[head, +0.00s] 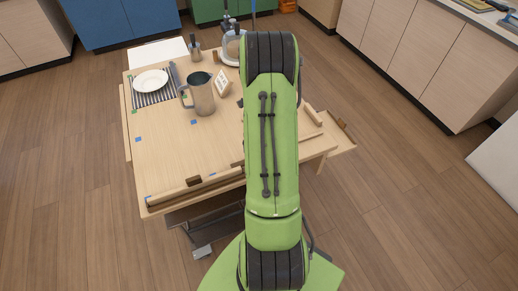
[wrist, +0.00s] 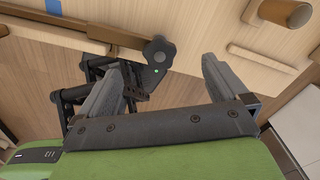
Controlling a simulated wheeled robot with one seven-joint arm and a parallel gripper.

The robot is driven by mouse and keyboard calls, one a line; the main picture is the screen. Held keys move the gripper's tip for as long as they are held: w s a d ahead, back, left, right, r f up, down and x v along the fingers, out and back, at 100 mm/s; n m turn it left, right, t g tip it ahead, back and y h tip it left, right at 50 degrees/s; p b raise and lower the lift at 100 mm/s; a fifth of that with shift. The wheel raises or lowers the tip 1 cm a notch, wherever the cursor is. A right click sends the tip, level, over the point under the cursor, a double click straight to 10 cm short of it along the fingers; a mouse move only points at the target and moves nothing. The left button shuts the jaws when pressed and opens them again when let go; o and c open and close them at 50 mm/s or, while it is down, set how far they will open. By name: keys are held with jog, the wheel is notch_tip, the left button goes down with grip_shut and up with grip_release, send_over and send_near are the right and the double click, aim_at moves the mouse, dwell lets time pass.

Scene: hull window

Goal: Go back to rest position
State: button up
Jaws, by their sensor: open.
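My gripper (wrist: 163,68) shows in the wrist view with its two grey fingers spread apart. Nothing is held between them. A dark clamp with a round black knob (wrist: 159,53) shows behind and between the fingers, by the wooden table edge. In the head view my green arm rises over the right part of the wooden table (head: 165,155), and my gripper is hidden there.
On the table are a metal pitcher (head: 203,95), a white plate (head: 151,81) on a striped mat, a small sign card (head: 221,83) and a glass carafe (head: 231,49). A wooden rail (head: 215,181) runs along the near edge. Floor is free on the left.

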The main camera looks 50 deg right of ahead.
notch_tip(320, 180, up, 3)
jog(key=shift+r+p, duration=0.1)
jog(key=shift+p, duration=0.8)
